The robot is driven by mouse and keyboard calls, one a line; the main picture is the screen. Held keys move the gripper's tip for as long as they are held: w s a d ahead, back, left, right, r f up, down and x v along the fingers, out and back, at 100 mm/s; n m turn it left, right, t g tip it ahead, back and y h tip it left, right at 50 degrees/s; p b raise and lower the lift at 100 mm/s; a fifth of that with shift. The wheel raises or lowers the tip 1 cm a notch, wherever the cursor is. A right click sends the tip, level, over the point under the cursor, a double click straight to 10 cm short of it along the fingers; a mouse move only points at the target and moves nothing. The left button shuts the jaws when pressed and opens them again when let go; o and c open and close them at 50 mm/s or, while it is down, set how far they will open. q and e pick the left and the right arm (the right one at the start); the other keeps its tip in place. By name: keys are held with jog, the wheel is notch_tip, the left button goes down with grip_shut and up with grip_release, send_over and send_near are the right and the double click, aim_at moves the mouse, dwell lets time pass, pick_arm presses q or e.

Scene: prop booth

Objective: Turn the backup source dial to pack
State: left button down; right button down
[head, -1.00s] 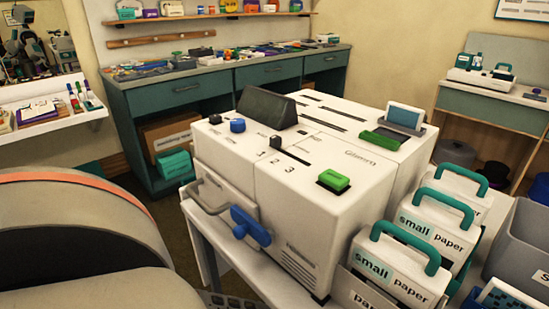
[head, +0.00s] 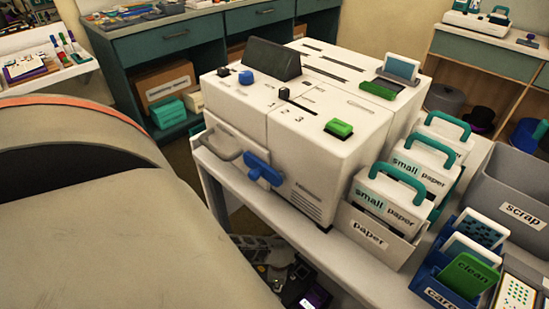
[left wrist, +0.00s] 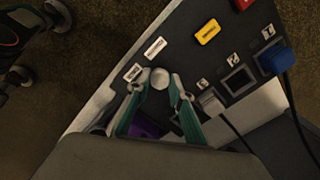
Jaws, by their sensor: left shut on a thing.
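The dial (left wrist: 160,78) shows in the left wrist view as a pale round knob on a dark panel (left wrist: 188,58). Two small white labels sit beside it, one above (left wrist: 154,47) and one to its left (left wrist: 133,72); their words are too small to read. My left gripper (left wrist: 157,86) has its teal-sided fingers on either side of the knob and is shut on it. Which way the dial points cannot be made out. In the head view the dial and the left fingertips cannot be made out. My right gripper is in neither view.
On the panel are a yellow labelled part (left wrist: 207,31), an open square socket (left wrist: 238,80), a blue plug (left wrist: 275,58) and a white plug (left wrist: 211,102) with cables. In the head view a white machine (head: 315,140) stands on a table beside paper packs (head: 390,190) and a grey scrap bin (head: 515,195).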

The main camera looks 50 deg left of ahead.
pick_arm(q)
jog(key=n+p, duration=0.1)
jog(key=n, duration=0.1)
jog(key=n+p, duration=0.1)
jog(key=n, duration=0.2)
jog(key=shift+w+d+r+n, duration=0.1)
jog(key=shift+d+r+n, duration=0.05)
jog(key=shift+n, duration=0.15)
jog(key=n+p, duration=0.2)
jog(key=n, duration=0.3)
jog(key=shift+n, duration=0.3)
jog(key=shift+f, duration=0.2)
jog(key=c, duration=1.8)
grip_release()
jog(key=shift+r, duration=0.15)
jog(key=shift+r, duration=5.9)
